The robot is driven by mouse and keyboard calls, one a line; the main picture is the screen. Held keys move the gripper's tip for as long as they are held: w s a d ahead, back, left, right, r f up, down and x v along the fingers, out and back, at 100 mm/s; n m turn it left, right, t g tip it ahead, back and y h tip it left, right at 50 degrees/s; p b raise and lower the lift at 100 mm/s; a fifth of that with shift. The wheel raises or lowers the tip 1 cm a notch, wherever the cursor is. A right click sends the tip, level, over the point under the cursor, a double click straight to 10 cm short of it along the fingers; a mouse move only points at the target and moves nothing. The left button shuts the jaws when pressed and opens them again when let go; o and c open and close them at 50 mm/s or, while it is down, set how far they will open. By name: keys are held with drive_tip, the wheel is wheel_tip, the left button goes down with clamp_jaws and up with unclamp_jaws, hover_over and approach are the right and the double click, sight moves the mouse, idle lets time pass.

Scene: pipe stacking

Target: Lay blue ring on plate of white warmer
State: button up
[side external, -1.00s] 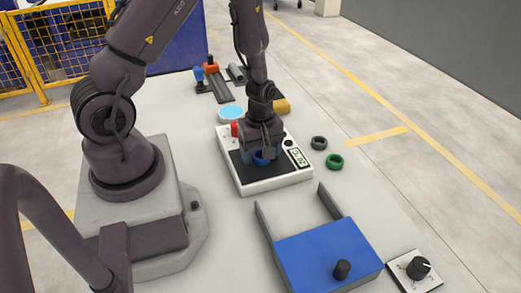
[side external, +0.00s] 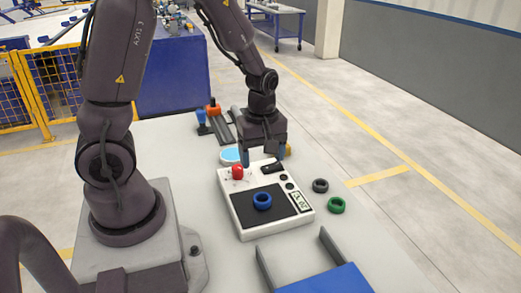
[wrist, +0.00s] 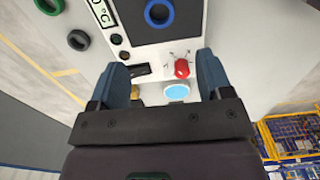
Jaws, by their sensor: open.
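The blue ring (side external: 262,201) lies flat on the dark plate (side external: 282,210) of the white warmer (side external: 248,232). The ring also shows at the top of the wrist view (wrist: 159,13), with plate around it. My gripper (side external: 264,162) is above the far end of the warmer, apart from the ring. In the wrist view its two blue fingers stand wide apart with nothing between them (wrist: 168,75). The warmer has a red knob (side external: 237,172), small dark knobs and a display (side external: 299,201) on its top.
A black ring (side external: 320,185) and a green ring (side external: 336,205) lie right of the warmer. A light-blue disc (side external: 231,155) is behind it. A blue block with grey rails (side external: 328,280) stands in front. Orange and blue pieces (side external: 207,115) are farther back.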

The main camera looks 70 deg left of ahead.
drive_tip(key=s+d+r+m+t, duration=0.2)
drive_tip(key=s+d+r+m, duration=0.2)
drive_tip(key=r+m, duration=0.5)
drive_tip(key=s+d+r+m+t, duration=0.3)
drive_tip(key=s+d+r+m, duration=0.1)
drive_tip(key=r+m, duration=0.5)
drive_tip(key=shift+s+d+r+t, duration=0.3)
drive_tip(key=shift+d+r, duration=0.2)
drive_tip(key=shift+d, duration=0.2)
idle(0.6)
